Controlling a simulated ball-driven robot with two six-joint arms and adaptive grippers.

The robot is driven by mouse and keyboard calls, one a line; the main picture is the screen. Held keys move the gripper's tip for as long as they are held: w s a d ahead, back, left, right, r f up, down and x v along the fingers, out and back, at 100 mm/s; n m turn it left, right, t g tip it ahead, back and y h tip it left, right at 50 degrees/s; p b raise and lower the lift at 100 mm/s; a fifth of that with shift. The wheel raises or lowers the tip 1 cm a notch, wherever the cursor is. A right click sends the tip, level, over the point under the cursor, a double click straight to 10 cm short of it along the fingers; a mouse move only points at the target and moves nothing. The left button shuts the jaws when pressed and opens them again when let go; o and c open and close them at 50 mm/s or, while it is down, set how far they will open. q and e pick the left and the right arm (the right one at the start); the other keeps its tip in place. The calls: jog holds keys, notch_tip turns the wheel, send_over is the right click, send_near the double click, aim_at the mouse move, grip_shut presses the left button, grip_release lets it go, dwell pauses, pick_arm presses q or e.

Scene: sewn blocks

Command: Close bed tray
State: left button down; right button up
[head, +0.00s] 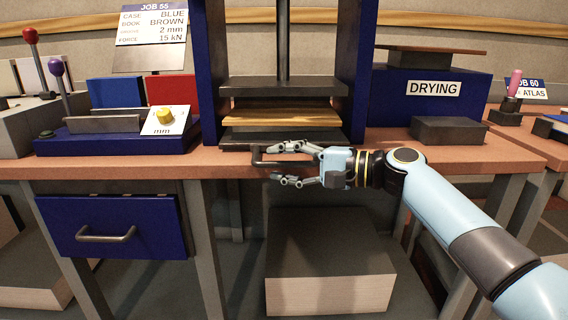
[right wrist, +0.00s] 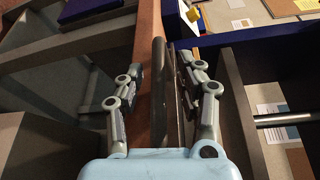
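The bed tray (head: 235,146) is a dark plate low in the blue press, at the front of the bench top. Its dark bar handle (head: 257,160) sticks out at the front edge. My right gripper (head: 277,164) is at the handle, one finger above and one below it. In the right wrist view the handle (right wrist: 158,85) runs between the two fingers (right wrist: 159,88), which stand apart with gaps beside the bar. The tray seems close to the press, but how far out it is cannot be told. My left gripper is not in view.
Boards (head: 280,117) lie between the press plates under the upper platen (head: 284,88). A blue drawer (head: 112,226) is at the lower left. A large dark-topped block (head: 330,245) stands under the bench. The drying box (head: 430,98) is right of the press.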

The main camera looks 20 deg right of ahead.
jog(key=shift+s+d, duration=0.25)
jog(key=shift+d, duration=0.05)
jog(key=f+v, duration=0.1)
jog(key=v, duration=1)
jog(key=shift+r, duration=0.45)
jog(key=shift+s, duration=0.1)
